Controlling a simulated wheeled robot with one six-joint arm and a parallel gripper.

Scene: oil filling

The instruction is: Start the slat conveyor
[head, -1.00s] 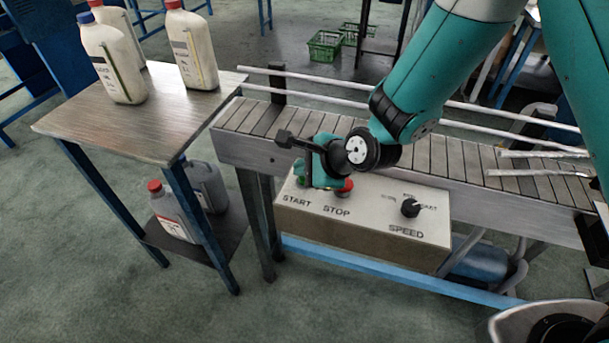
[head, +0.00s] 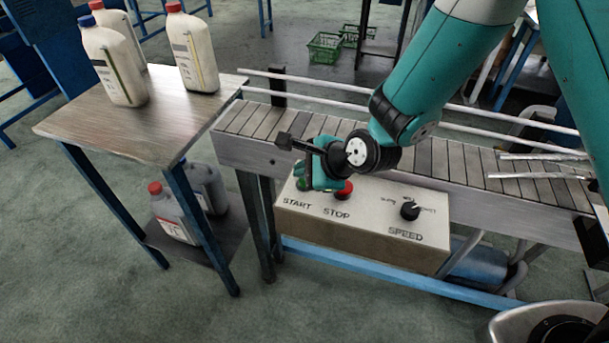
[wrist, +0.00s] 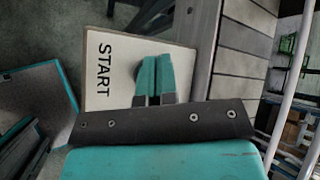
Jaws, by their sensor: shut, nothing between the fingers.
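The control box (head: 320,215) is fixed to the front of the slat conveyor (head: 455,160), with START, STOP and SPEED labels. My gripper (head: 303,186) is shut and empty, its fingertips at the START button. The green START button (head: 303,185) is mostly hidden by my gripper in the head view. The red STOP button (head: 343,188) is just right of the fingers. The black SPEED knob (head: 409,210) is further right. In the wrist view my closed fingers (wrist: 153,80) lie over the button beside the START label (wrist: 104,70); whether they touch it I cannot tell.
A table (head: 150,130) at left carries several white bottles (head: 112,60), with grey jugs (head: 175,212) on its lower shelf. Guide rails (head: 330,104) run along the conveyor. A green crate (head: 325,47) stands on the floor behind. Open floor lies in front.

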